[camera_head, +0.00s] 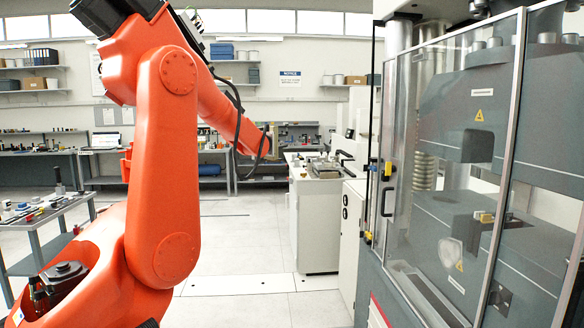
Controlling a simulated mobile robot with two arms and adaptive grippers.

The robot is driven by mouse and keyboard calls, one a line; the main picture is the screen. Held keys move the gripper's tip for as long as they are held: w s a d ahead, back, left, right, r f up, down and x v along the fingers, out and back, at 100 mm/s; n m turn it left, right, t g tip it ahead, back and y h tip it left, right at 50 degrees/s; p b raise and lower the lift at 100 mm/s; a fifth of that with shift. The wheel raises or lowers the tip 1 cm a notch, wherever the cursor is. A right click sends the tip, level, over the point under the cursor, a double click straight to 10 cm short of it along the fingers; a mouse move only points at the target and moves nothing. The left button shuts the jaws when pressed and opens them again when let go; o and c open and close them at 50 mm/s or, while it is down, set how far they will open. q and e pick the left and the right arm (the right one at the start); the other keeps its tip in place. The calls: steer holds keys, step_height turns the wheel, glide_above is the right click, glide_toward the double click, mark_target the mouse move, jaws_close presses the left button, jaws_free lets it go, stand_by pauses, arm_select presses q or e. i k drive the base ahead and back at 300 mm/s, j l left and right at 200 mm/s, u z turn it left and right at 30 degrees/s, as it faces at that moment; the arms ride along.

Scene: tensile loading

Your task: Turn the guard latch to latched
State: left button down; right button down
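The guard (428,190) is a clear panelled door in a metal frame on the front of the grey testing machine at the right. It looks shut or nearly shut. A small yellow part (388,169), likely the guard latch, sits on its left edge above a black handle (386,202). It is too small to tell how it is turned. My orange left arm (176,150) reaches in from the left. Its wrist end (268,141) is well left of the guard and apart from it. Its fingers cannot be made out. My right gripper is not in view.
A white cabinet (316,225) with items on top stands between my arm and the machine. A small table (40,217) with parts is at the left. Benches and shelves line the back wall. The middle floor (240,245) is clear.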

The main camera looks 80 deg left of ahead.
mark_target(389, 168)
steer(key=u, duration=1.9)
steer(key=i+j, duration=0.1)
steer(key=i, duration=0.2)
